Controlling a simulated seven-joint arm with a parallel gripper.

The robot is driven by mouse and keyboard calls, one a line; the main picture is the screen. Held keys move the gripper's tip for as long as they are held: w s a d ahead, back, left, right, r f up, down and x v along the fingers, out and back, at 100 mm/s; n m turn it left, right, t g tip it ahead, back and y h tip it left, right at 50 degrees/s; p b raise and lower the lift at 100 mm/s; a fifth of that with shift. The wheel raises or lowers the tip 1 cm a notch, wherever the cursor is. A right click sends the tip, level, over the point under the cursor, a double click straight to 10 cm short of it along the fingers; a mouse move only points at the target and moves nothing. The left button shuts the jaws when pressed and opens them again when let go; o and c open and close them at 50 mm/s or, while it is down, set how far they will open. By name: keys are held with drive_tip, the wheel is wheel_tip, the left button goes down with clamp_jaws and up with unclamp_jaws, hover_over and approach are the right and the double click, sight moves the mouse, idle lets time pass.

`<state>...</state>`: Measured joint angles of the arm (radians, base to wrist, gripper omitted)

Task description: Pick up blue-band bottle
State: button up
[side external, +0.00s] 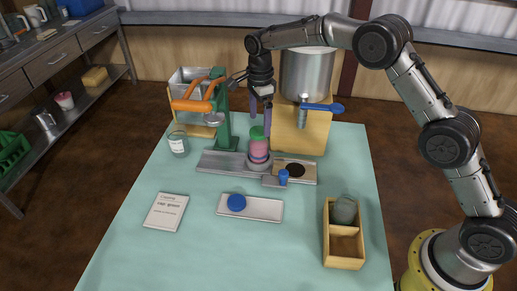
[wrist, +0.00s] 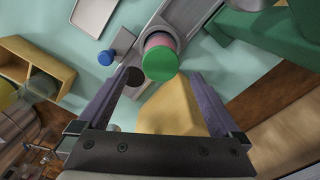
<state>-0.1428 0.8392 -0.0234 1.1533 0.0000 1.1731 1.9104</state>
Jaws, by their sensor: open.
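A pink bottle with a blue band (side external: 259,155) and a green cap (side external: 257,133) stands upright, its lower part sunk in a grey metal holder (side external: 220,162). The wrist view looks down on its green cap (wrist: 160,63), with a little of the pink body (wrist: 158,40) showing. My gripper (side external: 260,124) is open and points down over the bottle. In the wrist view my gripper (wrist: 160,75) has its two purple fingers apart, one to each side of the cap. I cannot tell how far down the fingers reach beside the bottle.
A green press with an orange handle (side external: 192,105) stands left of the bottle. A wooden block (side external: 300,135) and steel pot (side external: 307,75) are behind. In front are a blue knob (side external: 283,176), a tray with a blue cap (side external: 236,202) and a wooden box (side external: 344,262).

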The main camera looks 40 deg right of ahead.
sight(259, 141)
wheel_tip(259, 141, down, 9)
drive_tip(key=shift+a+r, duration=0.1)
drive_tip(key=shift+r, duration=0.1)
idle(0.3)
drive_tip(key=shift+w+r, duration=0.1)
clamp_jaws()
idle(0.3)
